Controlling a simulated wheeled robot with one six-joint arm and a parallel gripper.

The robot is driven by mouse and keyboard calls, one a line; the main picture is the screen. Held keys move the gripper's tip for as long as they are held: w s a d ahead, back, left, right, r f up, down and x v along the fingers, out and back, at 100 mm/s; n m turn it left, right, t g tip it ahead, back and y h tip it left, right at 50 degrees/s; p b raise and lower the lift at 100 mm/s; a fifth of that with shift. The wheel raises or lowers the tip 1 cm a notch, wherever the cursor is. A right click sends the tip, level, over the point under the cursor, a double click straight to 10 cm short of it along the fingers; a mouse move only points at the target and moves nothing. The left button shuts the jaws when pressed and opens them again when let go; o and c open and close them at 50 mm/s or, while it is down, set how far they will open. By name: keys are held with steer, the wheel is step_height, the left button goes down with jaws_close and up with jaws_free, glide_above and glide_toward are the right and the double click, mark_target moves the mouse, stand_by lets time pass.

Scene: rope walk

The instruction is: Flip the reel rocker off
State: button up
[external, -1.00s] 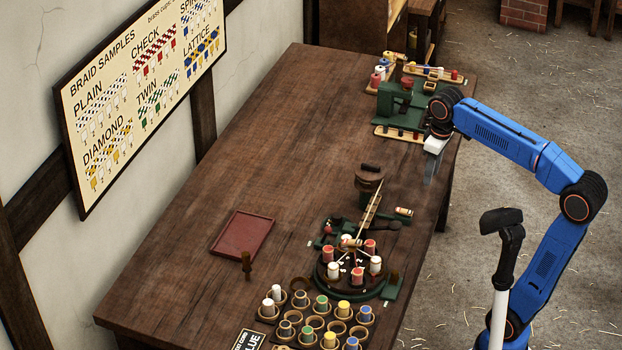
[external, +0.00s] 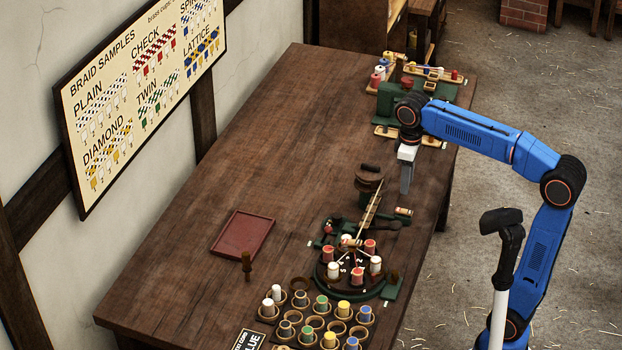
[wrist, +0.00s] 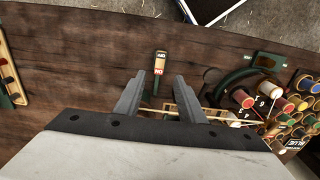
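The reel rocker (wrist: 160,61) is a small pale plate on the table, with a dark green end and a red end marked ON in the wrist view. Which end is pressed down I cannot tell. In the external view the rocker (external: 404,211) lies near the table's right edge, beside the braiding machine. My gripper (external: 404,190) is above the table, a little up the picture from the rocker. In the wrist view my gripper (wrist: 161,78) has its two fingers apart and empty, with the rocker just beyond the gap between the tips.
The braiding machine (external: 337,285) carries red and white bobbins. A rack of spools (external: 317,322) stands at the near end, and a red tray (external: 242,235) lies to the left. A green machine (external: 387,103) stands at the far end. The table's middle is clear.

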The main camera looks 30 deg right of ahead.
mark_target(404, 210)
step_height(404, 210, down, 10)
steer(key=shift+r, duration=0.15)
stand_by(0.4)
jaws_close()
